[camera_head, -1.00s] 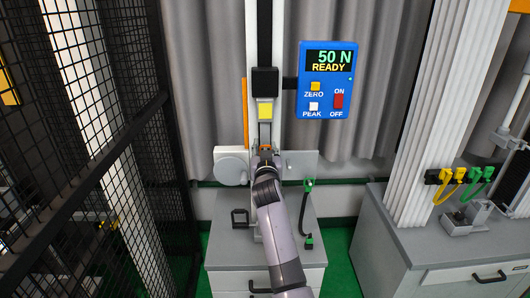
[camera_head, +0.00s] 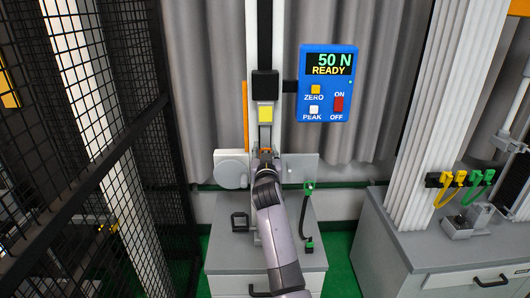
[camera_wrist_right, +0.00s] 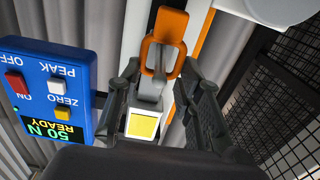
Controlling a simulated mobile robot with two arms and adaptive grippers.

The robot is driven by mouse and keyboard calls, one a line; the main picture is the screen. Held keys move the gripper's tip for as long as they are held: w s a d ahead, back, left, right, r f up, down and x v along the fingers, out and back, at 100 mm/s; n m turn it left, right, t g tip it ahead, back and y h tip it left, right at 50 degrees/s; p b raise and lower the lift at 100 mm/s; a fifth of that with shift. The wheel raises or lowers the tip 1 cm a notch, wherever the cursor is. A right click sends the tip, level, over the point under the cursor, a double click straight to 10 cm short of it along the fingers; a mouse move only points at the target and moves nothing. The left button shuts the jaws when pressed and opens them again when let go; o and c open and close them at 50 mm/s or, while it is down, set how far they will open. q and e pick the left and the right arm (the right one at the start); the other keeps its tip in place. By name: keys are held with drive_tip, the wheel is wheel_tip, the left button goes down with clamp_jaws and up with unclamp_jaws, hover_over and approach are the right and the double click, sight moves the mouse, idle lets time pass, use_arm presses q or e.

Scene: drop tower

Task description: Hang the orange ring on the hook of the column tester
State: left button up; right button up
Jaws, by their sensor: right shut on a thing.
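The orange ring (camera_wrist_right: 149,58) is at the fingertips of my right gripper (camera_wrist_right: 163,76), which is shut on it. In the head view the ring (camera_head: 266,151) is a small orange spot at the end of my right arm (camera_head: 265,158). The column tester (camera_head: 251,45) has a black carriage with a yellow-faced block (camera_head: 265,114). Below that block is the grey hook (camera_wrist_right: 150,90), whose end shows inside the ring's outline in the wrist view. I cannot tell whether the ring is around the hook or in front of it. My left gripper is out of view.
A blue panel (camera_head: 327,83) reading 50 N READY is right of the column. A grey cabinet (camera_head: 225,256) stands below, with a green-ended black cable (camera_head: 304,215) on its right. Black mesh fencing (camera_head: 90,100) is at left. Another tester with yellow and green clips is at right.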

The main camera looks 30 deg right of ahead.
drive_tip(key=o, duration=0.7)
